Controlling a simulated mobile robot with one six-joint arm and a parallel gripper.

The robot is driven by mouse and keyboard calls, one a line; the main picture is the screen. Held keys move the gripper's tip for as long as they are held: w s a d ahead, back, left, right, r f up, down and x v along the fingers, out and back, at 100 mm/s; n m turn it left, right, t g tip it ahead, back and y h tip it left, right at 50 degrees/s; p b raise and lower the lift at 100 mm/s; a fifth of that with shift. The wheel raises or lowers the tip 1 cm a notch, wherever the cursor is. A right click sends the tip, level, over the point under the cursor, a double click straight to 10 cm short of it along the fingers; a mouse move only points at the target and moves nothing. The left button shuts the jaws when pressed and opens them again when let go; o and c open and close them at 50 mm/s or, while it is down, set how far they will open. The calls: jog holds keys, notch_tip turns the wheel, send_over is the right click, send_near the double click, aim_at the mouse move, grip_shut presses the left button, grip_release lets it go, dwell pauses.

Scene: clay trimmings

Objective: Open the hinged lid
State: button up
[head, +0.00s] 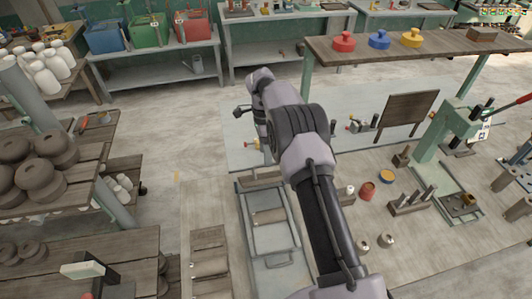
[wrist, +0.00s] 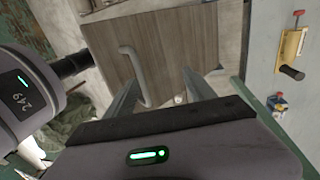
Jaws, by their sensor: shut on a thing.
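The hinged lid is a brown wood-grain panel (wrist: 180,40) ahead of my gripper in the wrist view. A pale, curved bar handle (wrist: 131,62) stands on its face. My gripper (wrist: 162,77) has its two grey fingers at the lid, the left one by the handle's lower end. It is shut on the handle; the exact contact is hard to see. In the head view, my arm hides most of the gripper.
A bench (head: 470,45) with red, blue and yellow lidded pots is at the upper right. A green press (head: 440,130) stands right. Clay-laden shelves (head: 75,205) are left. Bare floor (head: 180,120) lies left of my arm. A yellow fixture (wrist: 290,45) shows in the wrist view.

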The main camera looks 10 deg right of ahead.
jog(key=w+r+p, duration=0.3)
jog(key=r+p, duration=0.8)
jog(key=r, duration=0.6)
jog(key=shift+r+p, duration=0.2)
jog(key=shift+p, duration=0.15)
jog(key=shift+w+f, duration=0.15)
